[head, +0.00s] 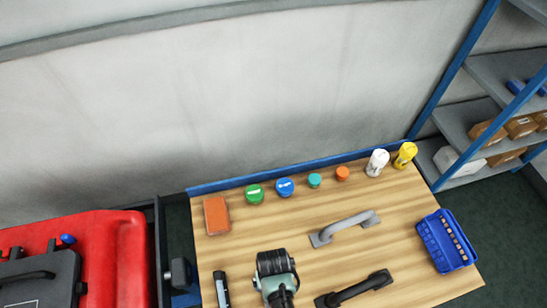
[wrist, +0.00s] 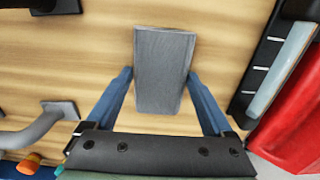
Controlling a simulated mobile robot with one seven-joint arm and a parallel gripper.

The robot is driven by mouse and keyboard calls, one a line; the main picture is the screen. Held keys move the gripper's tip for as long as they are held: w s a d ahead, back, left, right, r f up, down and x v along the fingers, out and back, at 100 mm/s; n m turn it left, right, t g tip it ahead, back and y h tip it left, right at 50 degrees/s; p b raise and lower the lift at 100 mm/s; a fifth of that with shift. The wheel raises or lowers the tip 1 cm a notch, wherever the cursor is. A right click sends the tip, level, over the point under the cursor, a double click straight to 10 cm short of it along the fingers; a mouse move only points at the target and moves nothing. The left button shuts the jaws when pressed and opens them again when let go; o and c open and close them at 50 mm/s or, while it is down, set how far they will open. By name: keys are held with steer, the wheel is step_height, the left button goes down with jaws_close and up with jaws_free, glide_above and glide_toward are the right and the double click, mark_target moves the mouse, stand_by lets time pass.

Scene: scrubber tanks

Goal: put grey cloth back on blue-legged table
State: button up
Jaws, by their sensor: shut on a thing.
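The grey cloth (wrist: 163,55) shows in the wrist view as a flat-faced grey block between the blue fingers of my gripper (wrist: 159,74). The fingers are shut on its sides. I cannot tell whether its underside touches the wood below. In the head view my black and teal wrist (head: 276,270) is over the front middle of the wooden table top (head: 285,227), and the cloth and fingers are hidden beneath it. The table has a blue back edge; its legs are not clearly visible.
An orange block (head: 216,215), a grey handle (head: 344,228), a black handle (head: 355,288), a slim dark tool (head: 221,289) and a blue bin (head: 446,241) lie around. Several caps and bottles line the back. A red cabinet (head: 105,255) stands left, blue-framed shelves (head: 480,110) right.

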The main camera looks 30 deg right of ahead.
steer(key=shift+f, duration=0.2)
steer(key=o, duration=1.1)
steer(key=shift+c, duration=0.2)
